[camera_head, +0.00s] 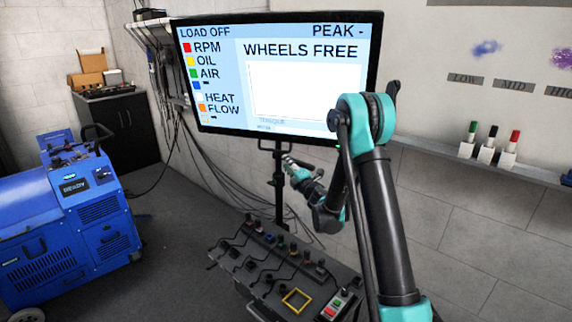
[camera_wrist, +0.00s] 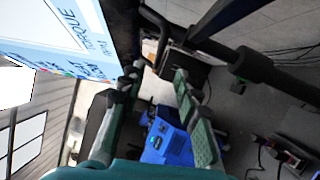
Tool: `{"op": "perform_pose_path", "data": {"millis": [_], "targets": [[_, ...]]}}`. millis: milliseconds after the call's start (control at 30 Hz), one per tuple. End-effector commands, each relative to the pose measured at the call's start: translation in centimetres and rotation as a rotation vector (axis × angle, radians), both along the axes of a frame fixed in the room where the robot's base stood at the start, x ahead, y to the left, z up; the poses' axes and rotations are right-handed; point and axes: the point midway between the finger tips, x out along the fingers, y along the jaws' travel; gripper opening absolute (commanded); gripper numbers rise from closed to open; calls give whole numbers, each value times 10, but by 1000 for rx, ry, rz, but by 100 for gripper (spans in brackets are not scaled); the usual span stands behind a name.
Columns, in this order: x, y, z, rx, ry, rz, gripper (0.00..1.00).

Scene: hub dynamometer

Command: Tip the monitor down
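The monitor (camera_head: 300,32) is a wide screen with a black frame on a dark pole (camera_head: 279,185). It reads WHEELS FREE. In the wrist view its screen (camera_wrist: 62,22) fills the upper left, seen steeply from the side. A dark curved bar (camera_wrist: 162,42) below the screen lies just beyond my fingertips. My gripper (camera_wrist: 160,72) is open, with two green-padded fingers apart and nothing visible between them. In the head view my gripper (camera_head: 288,163) is just below the monitor's lower edge, close to the pole. I cannot tell whether it touches anything.
A control panel (camera_head: 262,277) with levers and buttons stands below the monitor. A blue machine (camera_head: 62,232) stands on the left, and a dark cabinet (camera_head: 125,128) is behind it. Cables hang along the wall. A shelf with markers (camera_head: 512,142) is on the right.

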Motion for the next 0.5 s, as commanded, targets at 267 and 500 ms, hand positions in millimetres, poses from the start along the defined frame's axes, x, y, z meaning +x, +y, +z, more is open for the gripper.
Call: {"op": "perform_pose_path", "data": {"millis": [267, 500], "targets": [[-14, 10, 4, 2, 46, 9, 8], [-51, 27, 15, 29, 166, 5, 0]]}}
